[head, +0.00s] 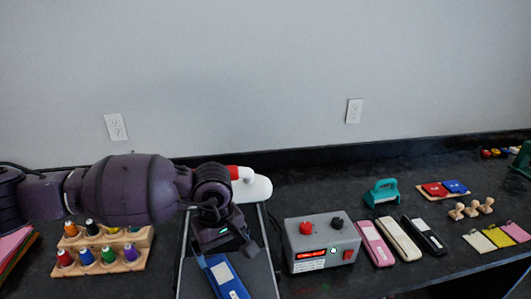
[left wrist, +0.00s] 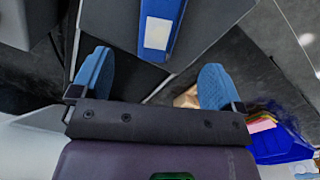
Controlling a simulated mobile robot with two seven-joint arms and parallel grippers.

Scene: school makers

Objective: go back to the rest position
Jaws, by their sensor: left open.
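My left gripper (head: 218,242) hangs over a dark flat board with grey side rails (head: 262,272). In the left wrist view the gripper (left wrist: 155,70) shows two blue fingers spread wide with nothing between them. A long blue item with a white label (head: 228,280) lies on the board, partly hidden by my gripper in the head view. In the left wrist view the blue item (left wrist: 172,45) lies beyond the fingertips, apart from them. My right gripper is not in view.
A wall closes off the back.

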